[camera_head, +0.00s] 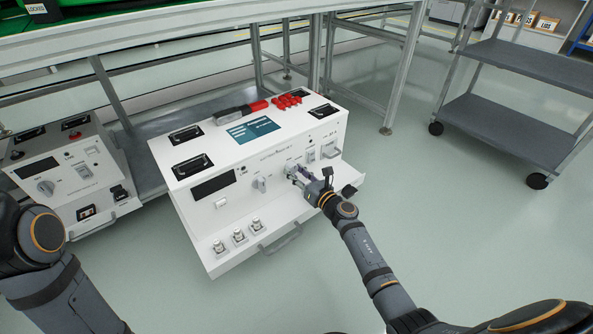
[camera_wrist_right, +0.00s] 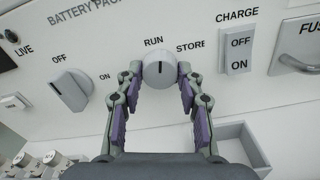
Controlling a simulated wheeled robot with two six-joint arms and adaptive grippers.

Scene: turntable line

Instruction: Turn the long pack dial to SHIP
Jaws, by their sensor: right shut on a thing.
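The long white battery pack (camera_head: 232,202) stands in the middle of the head view, its front panel facing me. Its round dial (camera_wrist_right: 159,73) sits in the middle of the right wrist view, with a dark pointer line facing straight up near the RUN label. STORE is printed to its upper right. No SHIP label can be read. My right gripper (camera_head: 299,175) is at the panel. In the wrist view its two fingers (camera_wrist_right: 159,77) are shut on the dial, one on each side. Only my left arm shows, at the lower left; its gripper is out of view.
An OFF/ON knob (camera_wrist_right: 70,89) is left of the dial, and a CHARGE switch (camera_wrist_right: 238,52) is right of it. A shorter white pack (camera_head: 75,172) stands at the left. Red-handled tools lie on the long pack's top. A grey cart (camera_head: 508,118) stands right; floor between is clear.

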